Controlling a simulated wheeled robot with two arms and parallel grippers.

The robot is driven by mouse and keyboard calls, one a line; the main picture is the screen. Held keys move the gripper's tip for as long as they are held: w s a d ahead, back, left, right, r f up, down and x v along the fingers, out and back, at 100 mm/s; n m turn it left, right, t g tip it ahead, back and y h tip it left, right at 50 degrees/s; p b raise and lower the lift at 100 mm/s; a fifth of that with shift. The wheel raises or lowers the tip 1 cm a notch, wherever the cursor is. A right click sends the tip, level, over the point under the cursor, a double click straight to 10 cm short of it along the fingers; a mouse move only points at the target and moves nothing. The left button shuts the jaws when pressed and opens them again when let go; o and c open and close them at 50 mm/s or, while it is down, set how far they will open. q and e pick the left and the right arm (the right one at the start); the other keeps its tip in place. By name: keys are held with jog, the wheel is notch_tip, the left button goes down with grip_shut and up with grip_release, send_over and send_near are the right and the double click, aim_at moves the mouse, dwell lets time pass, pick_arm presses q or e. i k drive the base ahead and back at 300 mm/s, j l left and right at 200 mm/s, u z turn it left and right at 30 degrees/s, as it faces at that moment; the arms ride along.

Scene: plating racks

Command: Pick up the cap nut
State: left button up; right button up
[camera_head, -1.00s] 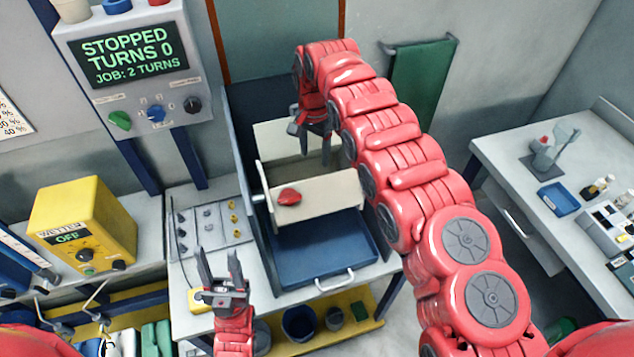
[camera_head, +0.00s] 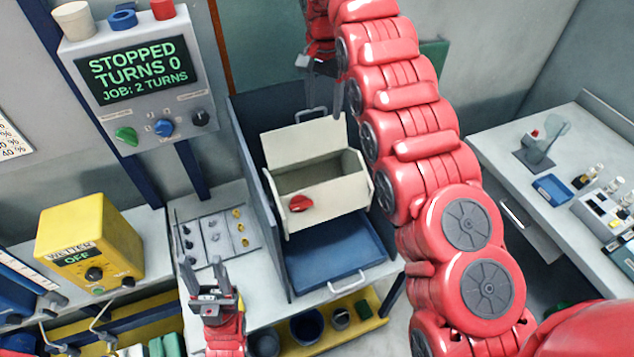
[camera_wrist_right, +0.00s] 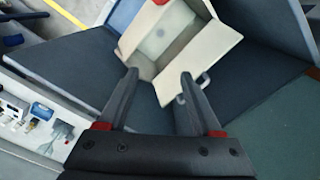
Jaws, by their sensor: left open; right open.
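Small parts lie in rows on a pale board (camera_head: 225,258) on the bench: dark ones at left, silver-grey ones (camera_head: 212,224) in the middle, brass ones (camera_head: 238,226) at right. They are too small to tell which is the cap nut. My left gripper (camera_head: 206,272) is open and empty, pointing up just in front of the board. My right gripper (camera_head: 320,78) is open, high at the back above the cream box (camera_head: 328,212). In the right wrist view its spread fingers (camera_wrist_right: 159,78) hold nothing, with the box beyond them.
The cream box has its lid (camera_head: 302,142) up and a red knob (camera_head: 301,203) in front. A blue tray (camera_head: 335,262) lies below it. Dark panels flank the box. A yellow unit (camera_head: 90,240) stands left; a control panel (camera_head: 145,75) hangs above the board.

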aim_at(215, 236)
jog(key=k, duration=1)
